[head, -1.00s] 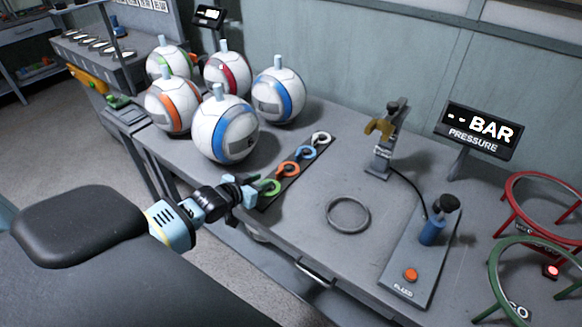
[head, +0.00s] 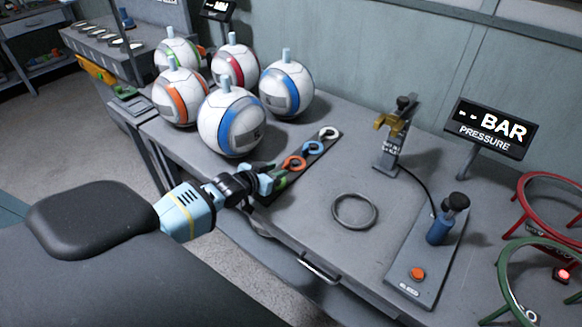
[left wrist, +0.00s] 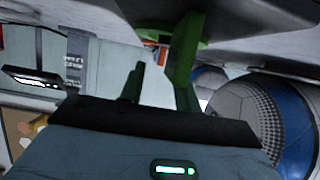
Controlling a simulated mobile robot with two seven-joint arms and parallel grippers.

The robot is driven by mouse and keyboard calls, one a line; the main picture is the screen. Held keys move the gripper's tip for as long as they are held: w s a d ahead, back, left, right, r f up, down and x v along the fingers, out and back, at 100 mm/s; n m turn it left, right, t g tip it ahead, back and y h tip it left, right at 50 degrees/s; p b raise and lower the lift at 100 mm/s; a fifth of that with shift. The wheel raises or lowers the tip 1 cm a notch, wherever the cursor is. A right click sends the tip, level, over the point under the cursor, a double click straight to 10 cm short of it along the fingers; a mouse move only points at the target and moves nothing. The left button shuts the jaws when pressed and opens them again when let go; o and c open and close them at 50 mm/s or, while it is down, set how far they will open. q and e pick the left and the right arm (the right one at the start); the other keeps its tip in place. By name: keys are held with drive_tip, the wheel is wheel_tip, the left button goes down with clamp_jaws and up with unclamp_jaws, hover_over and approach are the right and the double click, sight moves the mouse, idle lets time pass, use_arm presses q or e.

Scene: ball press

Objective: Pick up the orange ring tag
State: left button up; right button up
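The orange ring tag (head: 295,163) lies on a dark strip (head: 324,146) on the bench, between a green tag and a blue tag (head: 314,148), with a white tag (head: 328,133) at the far end. My left gripper (head: 272,180) is at the strip's near end, over the green tag and just short of the orange one. It partly hides the green tag. In the left wrist view, the two fingers (left wrist: 160,85) look apart, with nothing clearly held between them. A small orange patch (left wrist: 163,55) shows beyond them. My right gripper is not in view.
Several balls stand behind the strip; the blue-striped ball (head: 231,123) is close to my left gripper. A grey ring (head: 354,210) lies on the bench to the right. Beyond it are a pump base (head: 428,262), a stand (head: 391,150) and a pressure display (head: 488,130).

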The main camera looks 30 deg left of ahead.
sight(287, 166)
use_arm(q)
drive_tip(key=shift+b+x, duration=0.3)
drive_tip(key=shift+x, duration=0.95)
drive_tip(key=shift+c, duration=0.4)
clamp_jaws()
